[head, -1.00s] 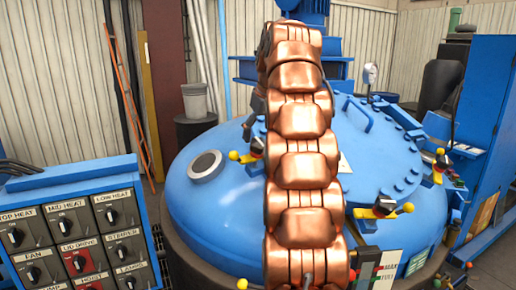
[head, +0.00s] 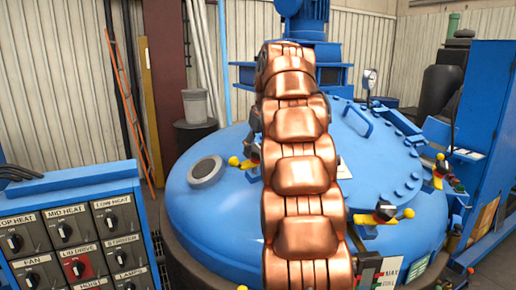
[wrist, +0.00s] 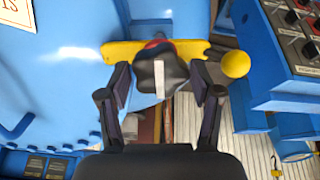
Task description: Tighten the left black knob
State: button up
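In the wrist view the black knob (wrist: 160,76) with a white stripe sits on a yellow clamp bar (wrist: 120,52) with a yellow ball end (wrist: 235,64). My gripper (wrist: 161,75) is open, with one finger on each side of the knob. The fingertips look close to the knob's sides; firm contact does not show. In the head view a black knob (head: 255,152) with a yellow clamp handle (head: 240,163) shows at the left of the blue furnace lid (head: 225,215), partly behind my copper arm.
Another black knob (head: 385,210) with a yellow handle is right of my arm, and one more clamp (head: 439,170) is at the far right. A control panel (head: 78,235) stands at the front left. A blue cabinet (head: 487,120) stands at the right.

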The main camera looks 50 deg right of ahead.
jog(key=c, duration=0.7)
jog(key=shift+a, duration=0.15)
jog(key=shift+c, duration=0.4)
